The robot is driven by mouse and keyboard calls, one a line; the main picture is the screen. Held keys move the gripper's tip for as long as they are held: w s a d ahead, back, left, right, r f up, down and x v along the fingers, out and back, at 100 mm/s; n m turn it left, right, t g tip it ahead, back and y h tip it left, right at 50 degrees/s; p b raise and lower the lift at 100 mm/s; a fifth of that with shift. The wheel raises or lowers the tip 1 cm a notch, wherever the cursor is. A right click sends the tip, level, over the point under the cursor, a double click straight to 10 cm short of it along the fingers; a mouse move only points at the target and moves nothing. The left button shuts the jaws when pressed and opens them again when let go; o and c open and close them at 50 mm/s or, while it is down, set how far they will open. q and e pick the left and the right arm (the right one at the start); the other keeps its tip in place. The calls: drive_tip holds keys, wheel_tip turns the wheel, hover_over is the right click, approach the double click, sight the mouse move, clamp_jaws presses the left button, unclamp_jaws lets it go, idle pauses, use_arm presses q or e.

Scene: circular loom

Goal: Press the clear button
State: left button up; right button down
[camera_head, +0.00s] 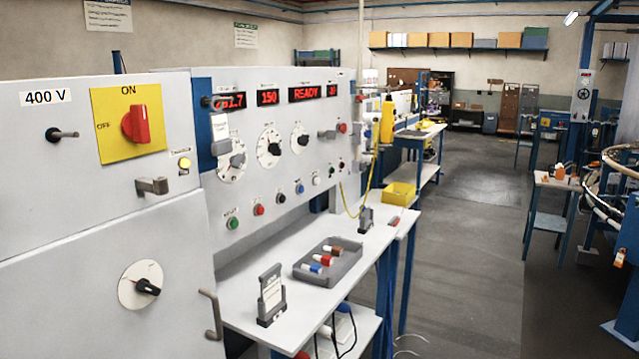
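The light grey control panel (262,112) stands left of centre, with a row of small push buttons along its lower part. Small dark and red ones follow farther right. Their labels are too small to read, so I cannot tell which is the clear button. Neither of my grippers is in view.
A 400 V cabinet (70,220) with a red rotary switch (136,123) and protruding handles stands at the near left. Below the panel, a white bench (235,285) holds a grey tray (330,277) of coloured pieces and a card holder (270,295).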

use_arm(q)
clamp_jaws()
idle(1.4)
